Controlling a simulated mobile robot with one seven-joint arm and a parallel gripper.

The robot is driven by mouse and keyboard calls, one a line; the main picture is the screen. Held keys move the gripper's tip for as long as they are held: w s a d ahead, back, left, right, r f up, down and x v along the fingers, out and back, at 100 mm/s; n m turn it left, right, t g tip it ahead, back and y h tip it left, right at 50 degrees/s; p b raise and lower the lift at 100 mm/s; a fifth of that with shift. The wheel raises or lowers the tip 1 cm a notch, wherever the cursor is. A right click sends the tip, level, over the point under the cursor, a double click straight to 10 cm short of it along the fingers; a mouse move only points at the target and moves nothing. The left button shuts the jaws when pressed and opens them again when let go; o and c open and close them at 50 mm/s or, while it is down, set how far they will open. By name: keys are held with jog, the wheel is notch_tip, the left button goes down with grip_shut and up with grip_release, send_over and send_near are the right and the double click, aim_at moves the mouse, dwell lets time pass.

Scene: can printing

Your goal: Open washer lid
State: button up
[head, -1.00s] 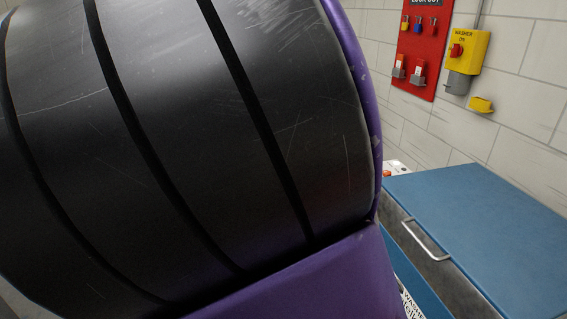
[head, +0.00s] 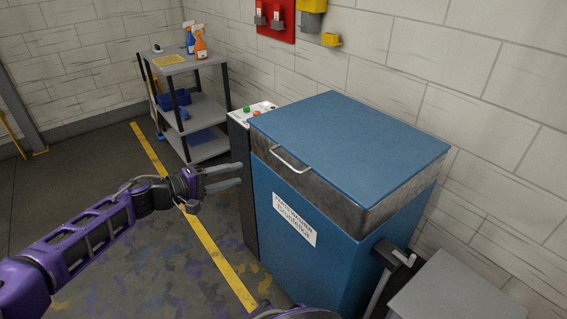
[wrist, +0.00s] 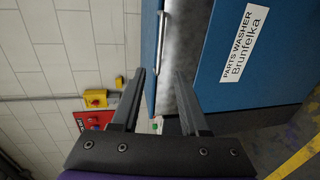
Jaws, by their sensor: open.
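The parts washer (head: 283,239) is a blue box with a white label reading "Parts Washer Brunfelka". Its blue lid (head: 350,137) lies flat and shut on top. A silver bar handle (head: 289,160) sits at the lid's front edge. My gripper (head: 241,174) is open and empty, left of the washer and a little lower in the picture than the handle. It touches nothing that I can see. In the wrist view the two fingers are spread, with the lid's edge (wrist: 150,55) and the handle (wrist: 161,35) beyond them.
A control panel (head: 246,112) with a green button stands at the washer's left side. A grey shelf cart (head: 188,64) with spray bottles is at the back left. A grey box (head: 450,290) is at the lower right. Yellow-lined floor (head: 167,170) is free at left.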

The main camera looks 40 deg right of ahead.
aim_at(282, 161)
jog(key=x, duration=1.7)
jog(key=shift+b, duration=0.4)
jog(key=shift+c, duration=0.3)
grip_shut()
